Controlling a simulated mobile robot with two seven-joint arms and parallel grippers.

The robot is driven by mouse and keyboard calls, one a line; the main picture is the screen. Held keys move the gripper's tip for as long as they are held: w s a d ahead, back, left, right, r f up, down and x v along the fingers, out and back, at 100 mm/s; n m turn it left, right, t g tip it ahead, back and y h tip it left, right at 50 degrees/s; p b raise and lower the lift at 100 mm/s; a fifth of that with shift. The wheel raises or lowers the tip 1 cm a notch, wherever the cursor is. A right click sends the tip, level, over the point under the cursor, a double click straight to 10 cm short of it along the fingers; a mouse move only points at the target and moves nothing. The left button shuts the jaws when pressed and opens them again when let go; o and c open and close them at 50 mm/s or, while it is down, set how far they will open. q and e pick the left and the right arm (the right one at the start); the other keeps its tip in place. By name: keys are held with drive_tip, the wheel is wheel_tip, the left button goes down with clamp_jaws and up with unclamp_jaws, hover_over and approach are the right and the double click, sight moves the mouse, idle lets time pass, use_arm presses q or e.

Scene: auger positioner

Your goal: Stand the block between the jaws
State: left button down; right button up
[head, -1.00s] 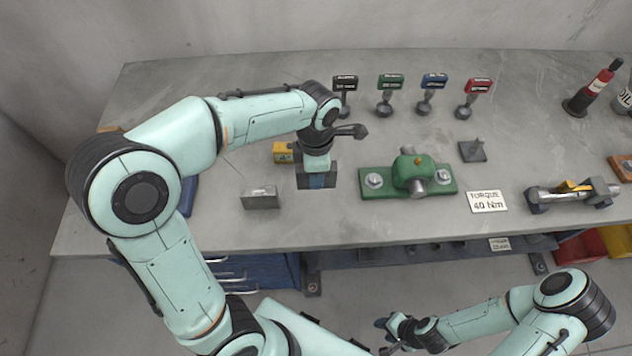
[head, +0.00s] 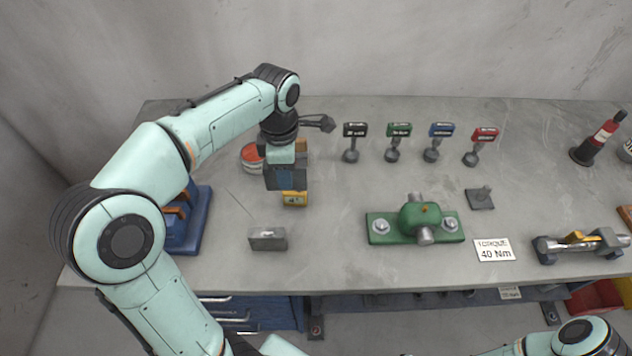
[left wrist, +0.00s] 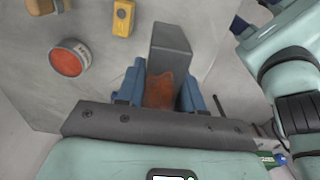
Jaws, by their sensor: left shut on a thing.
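My left gripper (head: 286,180) is shut on a dark grey block, held above the bench. In the left wrist view the block (left wrist: 170,38) sits between the blue fingers and reaches past their tips; a rust-brown patch shows on it. A blue fixture with orange-brown upright pieces (head: 190,236), which look like the jaws, stands on the bench at the left, partly hidden behind my left arm. The held block is apart from it. A smaller grey block (head: 268,239) lies on the bench near the front. My right gripper is out of view.
A yellow box (head: 294,198) and a red-topped tin (head: 250,158) are near the left gripper; the tin also shows in the left wrist view (left wrist: 68,61). A green fixture (head: 383,228) stands at mid-bench, with several coloured tagged tools behind. Bench between the grey block and green fixture is clear.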

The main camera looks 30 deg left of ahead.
use_arm(q)
drive_tip(key=s+a, duration=0.8)
drive_tip(key=a, duration=0.5)
drive_tip(key=s+a, duration=0.8)
drive_tip(key=a, duration=0.6)
drive_tip(key=shift+s+a+r+p, duration=0.2)
drive_tip(key=shift+a+r+p, duration=0.05)
drive_tip(key=shift+r+p, duration=0.1)
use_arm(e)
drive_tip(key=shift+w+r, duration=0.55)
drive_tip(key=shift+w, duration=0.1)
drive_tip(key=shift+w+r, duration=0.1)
use_arm(q)
drive_tip(key=shift+f+b, duration=1.2)
drive_tip(key=shift+f, duration=1.3)
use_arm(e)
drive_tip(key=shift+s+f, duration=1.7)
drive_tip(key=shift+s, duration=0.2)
use_arm(q)
drive_tip(key=shift+f+b, duration=0.75)
drive_tip(key=shift+f, duration=0.85)
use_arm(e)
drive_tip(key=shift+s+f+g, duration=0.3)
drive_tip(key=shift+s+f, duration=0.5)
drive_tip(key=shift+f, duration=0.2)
use_arm(q)
drive_tip(key=c, duration=0.6)
unclamp_jaws()
drive_tip(key=shift+d, duration=0.1)
drive_tip(key=shift+c, duration=0.2)
